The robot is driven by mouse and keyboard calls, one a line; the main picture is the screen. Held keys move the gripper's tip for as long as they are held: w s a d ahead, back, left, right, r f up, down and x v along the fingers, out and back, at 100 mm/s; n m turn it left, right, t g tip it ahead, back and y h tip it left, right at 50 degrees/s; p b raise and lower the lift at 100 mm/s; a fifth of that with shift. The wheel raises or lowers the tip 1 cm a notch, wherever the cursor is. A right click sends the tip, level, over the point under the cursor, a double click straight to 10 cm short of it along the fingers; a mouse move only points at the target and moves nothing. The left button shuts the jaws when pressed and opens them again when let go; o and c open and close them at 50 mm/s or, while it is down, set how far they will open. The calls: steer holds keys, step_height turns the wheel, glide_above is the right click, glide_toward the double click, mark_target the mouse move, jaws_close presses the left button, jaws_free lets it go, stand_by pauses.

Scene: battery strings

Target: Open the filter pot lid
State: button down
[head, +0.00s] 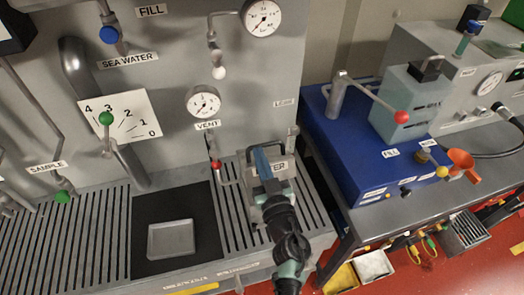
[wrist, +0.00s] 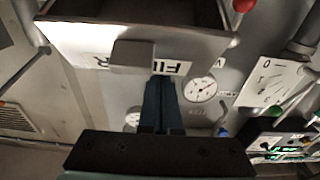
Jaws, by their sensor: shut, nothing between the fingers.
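The filter pot (head: 257,213) is a grey box-like vessel against the panel, largely hidden behind my arm in the head view. In the wrist view, which is turned over, the pot (wrist: 75,35) shows at the top as a grey wall around a dark recess. A grey tab (wrist: 132,53) sits at its edge and covers part of the FILTER label. I cannot tell how the lid stands. My gripper (head: 261,155) has blue fingers, shut and empty, in front of the panel by the pot. In the wrist view the fingertips (wrist: 160,83) show beside the label.
A red-knobbed vent valve (head: 215,164) stands close left of my gripper, under the vent gauge (head: 203,103). A tray (head: 171,239) lies on a black mat at left. A blue unit (head: 345,150) stands to the right, across a gap.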

steer(key=w+r+p, duration=0.1)
steer(key=p, duration=0.1)
steer(key=w+a+r+p, duration=0.1)
steer(key=w+p, duration=0.1)
steer(key=shift+w, duration=0.2)
steer(key=shift+w+a+r+g+p, duration=0.15)
steer(key=shift+w+g+p, duration=0.15)
steer(key=shift+w, duration=0.15)
steer(key=shift+w+a+r+g+p, duration=0.1)
steer(key=shift+w+g+p, duration=0.15)
steer(key=shift+w, duration=0.2)
steer(key=shift+w+a+g, duration=0.15)
steer(key=shift+w+g, duration=0.1)
steer(key=shift+w, duration=0.05)
steer(key=shift+x, duration=0.95)
steer(key=shift+f+b+x, duration=0.15)
steer(key=shift+b+x, duration=0.5)
steer(key=shift+x, duration=0.25)
steer(key=shift+f+b+x, duration=0.1)
steer(key=shift+b+x, duration=0.5)
steer(key=shift+x, duration=0.25)
steer(key=shift+f, duration=0.15)
steer(key=shift+s, duration=0.1)
